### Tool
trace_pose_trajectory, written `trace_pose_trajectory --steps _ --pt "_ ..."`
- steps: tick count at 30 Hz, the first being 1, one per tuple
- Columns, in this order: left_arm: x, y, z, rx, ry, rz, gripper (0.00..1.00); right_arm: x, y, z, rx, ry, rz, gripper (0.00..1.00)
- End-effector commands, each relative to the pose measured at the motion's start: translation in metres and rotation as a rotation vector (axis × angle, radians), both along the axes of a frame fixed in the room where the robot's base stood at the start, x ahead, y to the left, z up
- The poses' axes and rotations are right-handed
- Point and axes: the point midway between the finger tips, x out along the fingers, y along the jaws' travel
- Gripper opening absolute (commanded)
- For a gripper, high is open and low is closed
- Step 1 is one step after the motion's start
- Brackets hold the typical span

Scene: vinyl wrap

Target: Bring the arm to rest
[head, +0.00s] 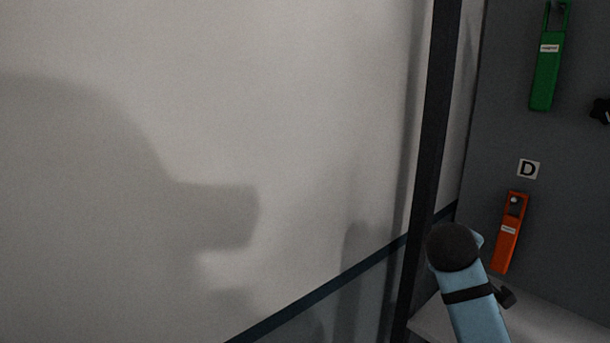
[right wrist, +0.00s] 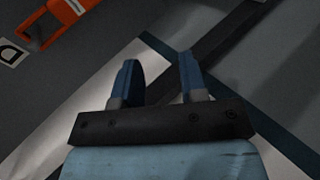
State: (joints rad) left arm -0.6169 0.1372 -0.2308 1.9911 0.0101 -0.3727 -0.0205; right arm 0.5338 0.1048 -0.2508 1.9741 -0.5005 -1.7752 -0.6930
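My right arm (head: 472,300), light blue with a dark round joint, comes up at the lower right of the head view. In the right wrist view my right gripper (right wrist: 158,66) shows two blue fingers standing apart with nothing between them. It is open and touches nothing that I can see. Its fingers cannot be made out clearly in the head view. My left arm and left gripper are not in either view.
A pale wall panel (head: 280,110) fills the left, bounded by a dark post (head: 436,110). On the grey board (head: 560,200) hang a green tool (head: 545,75) and an orange tool (head: 508,240), beside a "D" label (head: 528,169). A pale ledge (head: 550,322) lies below.

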Motion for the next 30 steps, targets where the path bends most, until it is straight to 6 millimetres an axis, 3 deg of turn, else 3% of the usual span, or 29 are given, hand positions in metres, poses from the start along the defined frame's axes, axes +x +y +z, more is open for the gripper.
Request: trace_pose_trajectory --steps 1,6,13,16,21,27,30 --pt "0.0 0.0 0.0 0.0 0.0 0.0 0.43 -0.018 0.002 -0.035 0.05 0.025 0.004 0.39" --pt "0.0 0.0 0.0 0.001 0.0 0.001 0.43 -0.08 0.009 -0.122 0.228 0.08 -0.01 0.39" --pt "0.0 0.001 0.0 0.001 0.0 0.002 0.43 -0.186 0.019 -0.207 0.472 0.167 -0.08 0.39" --pt "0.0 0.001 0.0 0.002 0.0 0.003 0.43 -0.232 0.023 -0.23 0.569 0.203 -0.128 0.39" --pt "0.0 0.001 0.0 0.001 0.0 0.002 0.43 -0.294 0.029 -0.25 0.69 0.253 -0.201 0.39" --pt "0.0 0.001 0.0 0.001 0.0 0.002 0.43 -0.35 0.034 -0.259 0.795 0.301 -0.281 0.39" --pt "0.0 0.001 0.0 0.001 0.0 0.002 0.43 -0.367 0.038 -0.264 0.838 0.308 -0.306 0.39"
